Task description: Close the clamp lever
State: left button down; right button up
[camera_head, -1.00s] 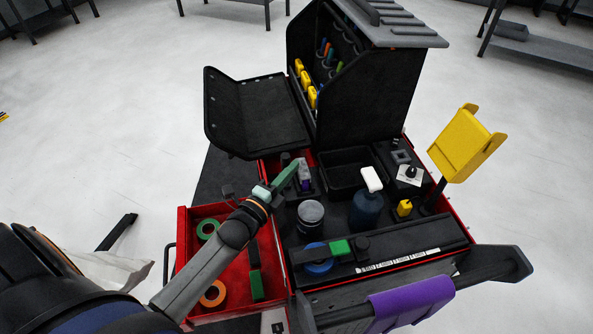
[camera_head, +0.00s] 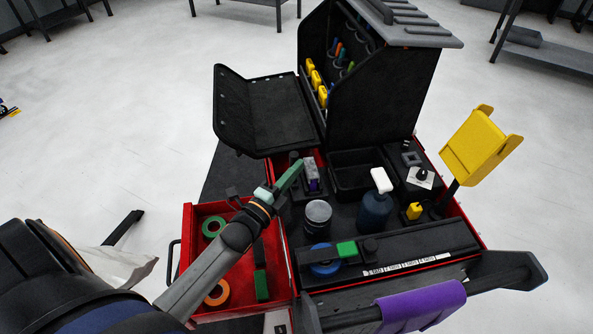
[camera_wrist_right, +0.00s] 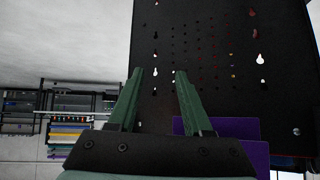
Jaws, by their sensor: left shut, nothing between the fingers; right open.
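The clamp lever is hard to single out. A black bar with a green grip (camera_head: 347,249) and a dark knob lies beside a blue tape roll (camera_head: 325,268) on the front ledge of the cart. A small grey-and-purple fixture (camera_head: 313,174) stands in the top tray's back left part. My left gripper (camera_head: 291,176) is shut and empty, its green fingers just left of that fixture; I cannot tell whether they touch it. My right gripper (camera_wrist_right: 160,98) is open and empty before a black perforated panel (camera_wrist_right: 215,50); the head view does not show it.
The red drawer (camera_head: 191,270) holds green and orange tape rolls. A silver can (camera_head: 317,217) and a dark bottle with a white cap (camera_head: 375,208) stand in the tray. A yellow holder (camera_head: 480,146) rises at right. A purple-wrapped bar (camera_head: 422,307) crosses the front.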

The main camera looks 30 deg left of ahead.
pick_arm(q)
jog(key=shift+s+a+f, duration=0.1)
jog(key=shift+a, duration=0.05)
jog(key=s+a+f+n+t+y+b, duration=0.1)
jog(key=s+a+f+n+t+b, duration=0.1)
jog(key=b, duration=0.5)
jog(key=shift+s+a+f+n+t, duration=0.3)
jog(key=shift+s+a+n+t, duration=0.4)
jog(key=shift+a+n, duration=0.4)
jog(key=shift+s, duration=0.1)
